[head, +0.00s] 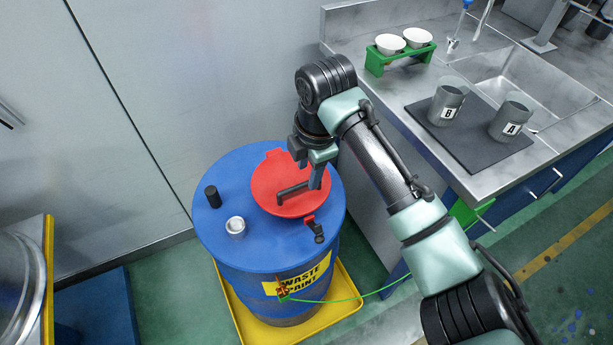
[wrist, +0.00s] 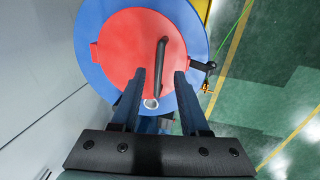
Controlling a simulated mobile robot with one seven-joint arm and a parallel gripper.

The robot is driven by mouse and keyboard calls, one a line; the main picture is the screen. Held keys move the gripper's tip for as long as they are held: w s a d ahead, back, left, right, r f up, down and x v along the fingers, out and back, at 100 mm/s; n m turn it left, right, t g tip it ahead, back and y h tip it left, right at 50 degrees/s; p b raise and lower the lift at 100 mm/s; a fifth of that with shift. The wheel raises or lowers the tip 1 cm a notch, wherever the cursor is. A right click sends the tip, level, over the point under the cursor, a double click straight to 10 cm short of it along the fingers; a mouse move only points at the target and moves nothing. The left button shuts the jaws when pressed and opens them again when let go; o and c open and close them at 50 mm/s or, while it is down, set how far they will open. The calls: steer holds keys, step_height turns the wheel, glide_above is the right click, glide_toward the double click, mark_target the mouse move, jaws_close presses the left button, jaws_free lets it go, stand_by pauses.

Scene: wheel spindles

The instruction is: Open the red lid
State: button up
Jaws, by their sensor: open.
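The round red lid (head: 268,181) lies flat on top of the blue waste paint drum (head: 222,172). A dark bar handle (head: 290,191) runs across it. My gripper (head: 318,180) is open and points down over the lid's right part, by the handle. In the wrist view the lid (wrist: 120,50) fills the upper middle, and the handle (wrist: 160,62) appears between the two open fingers of my gripper (wrist: 160,78). I cannot tell whether a finger touches it. A black and red latch (head: 316,230) sits at the lid's front right edge.
A black cap (head: 213,196) and a silver cap (head: 236,227) stand on the drum top. The drum stands in a yellow tray (head: 345,285). A steel counter (head: 395,105) with grey cups (head: 445,105) is to the right. A grey wall (head: 190,80) is behind.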

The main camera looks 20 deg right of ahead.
mark_target(306, 183)
steer(key=shift+w+f, duration=0.2)
steer(key=shift+f, duration=0.7)
steer(key=shift+w+f, duration=0.15)
steer(key=shift+f, duration=0.75)
jaws_close()
